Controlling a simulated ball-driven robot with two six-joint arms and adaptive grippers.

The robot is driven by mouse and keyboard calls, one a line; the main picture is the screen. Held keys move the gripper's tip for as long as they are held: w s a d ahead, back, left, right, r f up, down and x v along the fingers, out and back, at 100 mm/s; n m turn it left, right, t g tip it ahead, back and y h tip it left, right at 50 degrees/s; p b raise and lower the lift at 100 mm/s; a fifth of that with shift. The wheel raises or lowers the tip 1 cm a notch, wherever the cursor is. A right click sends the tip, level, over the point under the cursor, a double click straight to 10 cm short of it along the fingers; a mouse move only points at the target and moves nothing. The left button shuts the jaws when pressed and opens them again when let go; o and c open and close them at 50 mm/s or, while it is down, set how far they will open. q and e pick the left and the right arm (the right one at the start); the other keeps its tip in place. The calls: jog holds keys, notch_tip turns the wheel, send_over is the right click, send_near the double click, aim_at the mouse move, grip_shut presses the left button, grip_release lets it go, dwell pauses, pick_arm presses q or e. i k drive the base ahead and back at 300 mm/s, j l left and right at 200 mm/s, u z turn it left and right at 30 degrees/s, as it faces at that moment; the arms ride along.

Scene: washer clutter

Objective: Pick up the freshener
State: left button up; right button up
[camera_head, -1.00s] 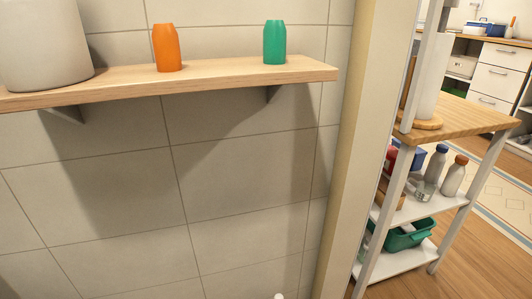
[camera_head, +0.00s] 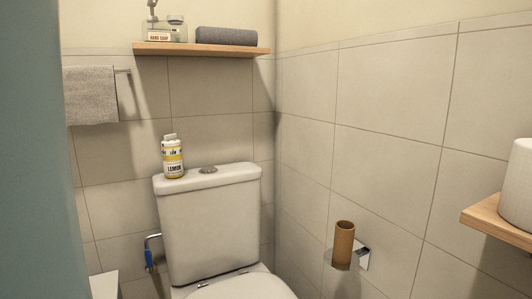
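A small white bottle with a yellow label reading something like "LEMON" (camera_head: 173,160) stands upright on the left part of the toilet tank lid. It may be the freshener; I cannot tell for sure. It stands beside the round flush button (camera_head: 208,170). Nothing is touching it except the lid beneath. Neither of my grippers shows in the head view.
The toilet tank (camera_head: 212,225) stands against the tiled wall. A wooden shelf (camera_head: 205,48) above it holds a soap dispenser (camera_head: 165,32) and folded grey towel (camera_head: 228,36). A paper holder with a brown roll (camera_head: 343,245) and another shelf (camera_head: 485,218) are at right.

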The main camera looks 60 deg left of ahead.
aim_at(172, 161)
jog(key=u, duration=2.45)
